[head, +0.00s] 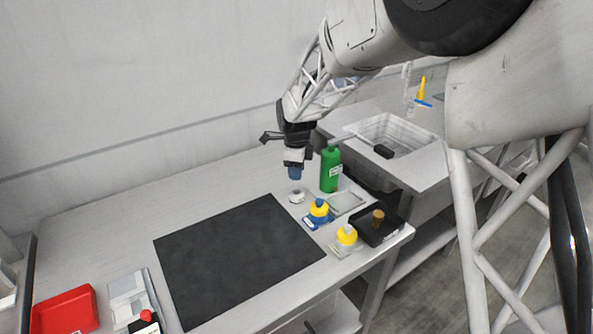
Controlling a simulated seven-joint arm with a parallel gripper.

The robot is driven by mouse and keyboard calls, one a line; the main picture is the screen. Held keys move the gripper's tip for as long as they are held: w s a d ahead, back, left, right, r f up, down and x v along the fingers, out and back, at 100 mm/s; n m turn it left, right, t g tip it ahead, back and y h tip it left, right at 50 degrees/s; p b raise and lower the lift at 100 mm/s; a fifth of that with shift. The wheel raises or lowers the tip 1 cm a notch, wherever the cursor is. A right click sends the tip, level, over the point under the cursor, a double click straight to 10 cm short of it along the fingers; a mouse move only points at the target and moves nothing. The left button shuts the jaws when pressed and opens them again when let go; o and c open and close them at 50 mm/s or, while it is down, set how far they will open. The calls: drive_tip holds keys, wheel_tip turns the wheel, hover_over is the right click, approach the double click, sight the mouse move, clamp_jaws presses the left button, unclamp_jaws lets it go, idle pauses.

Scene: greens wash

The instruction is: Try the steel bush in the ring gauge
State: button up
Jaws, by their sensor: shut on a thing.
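My gripper (295,162) points down above the back right part of the table. It is shut on a small blue piece (295,173), which shows at its lower end. I cannot tell at this size whether that piece is the steel bush. A small pale grey round piece (296,196) stands on the table just below, apart from the gripper in the picture. A yellow round piece (319,208) with a blue top sits on a blue base. A second yellow round piece (347,234) with a pale top sits on a pale base. I cannot tell which is the ring gauge.
A green bottle (330,170) stands close to the right of my gripper. A black tray (377,232) with a brown knob is at the right edge. A black mat (235,260) lies bare at centre. A red bin (65,312) is front left. A sink (393,132) lies behind right.

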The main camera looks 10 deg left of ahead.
drive_tip(key=shift+f, duration=0.2)
drive_tip(key=shift+f, duration=2.25)
drive_tip(key=shift+f, duration=0.7)
idle(1.8)
drive_tip(key=shift+r, duration=0.7)
idle(0.6)
drive_tip(key=shift+s+f, duration=0.1)
idle(1.7)
